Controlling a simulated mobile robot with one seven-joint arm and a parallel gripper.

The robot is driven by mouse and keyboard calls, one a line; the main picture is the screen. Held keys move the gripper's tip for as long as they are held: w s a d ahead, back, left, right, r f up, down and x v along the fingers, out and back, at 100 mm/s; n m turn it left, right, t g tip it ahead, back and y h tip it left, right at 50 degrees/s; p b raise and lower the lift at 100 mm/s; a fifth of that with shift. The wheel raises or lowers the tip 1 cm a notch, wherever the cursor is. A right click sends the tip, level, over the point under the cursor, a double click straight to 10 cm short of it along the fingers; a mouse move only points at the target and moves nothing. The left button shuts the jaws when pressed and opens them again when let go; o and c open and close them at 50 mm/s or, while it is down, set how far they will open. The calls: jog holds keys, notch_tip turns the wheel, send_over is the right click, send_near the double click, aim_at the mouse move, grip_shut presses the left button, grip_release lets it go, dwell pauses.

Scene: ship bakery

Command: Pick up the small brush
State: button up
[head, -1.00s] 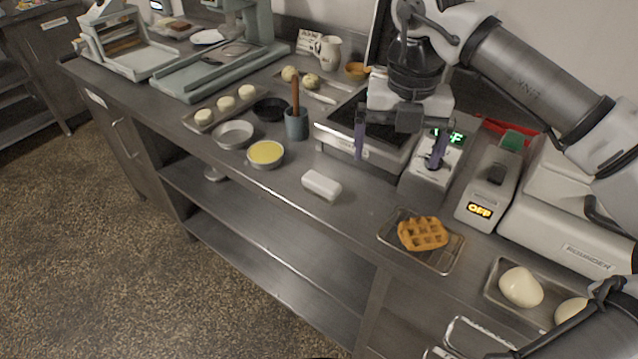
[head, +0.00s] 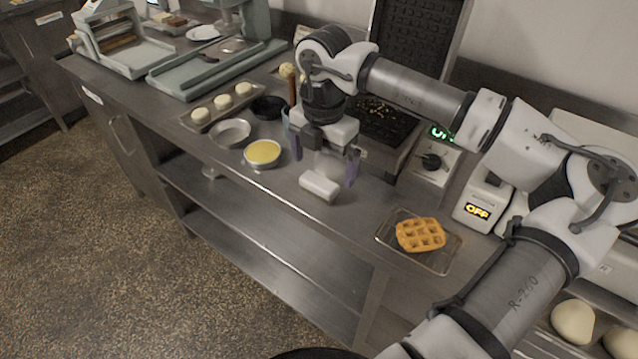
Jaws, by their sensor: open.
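A brown handle (head: 292,91) stands upright in a blue-grey cup (head: 286,122) behind my gripper. It may be the small brush, but no bristles show, so I cannot tell. My gripper (head: 325,163) is open, its two dark fingers pointing down and spread apart, with nothing held. It hangs in front of and to the right of the cup, over a white block (head: 319,186) on the counter. My gripper and wrist hide most of the cup.
A yellow-filled dish (head: 262,153), an empty round pan (head: 230,132) and a dough tray (head: 186,119) stand left. The open waffle iron (head: 388,122) is right behind my gripper. A waffle (head: 420,235) lies on a rack at right. The counter's front edge is close.

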aim_at(319, 180)
jog(key=shift+a+f+p, duration=0.2)
jog(key=shift+f+p, duration=0.35)
jog(key=shift+f, duration=0.8)
jog(key=shift+a+f+p, duration=0.2)
jog(key=shift+f+p, duration=0.3)
jog(key=shift+f, duration=0.85)
jog(key=c, duration=1.1)
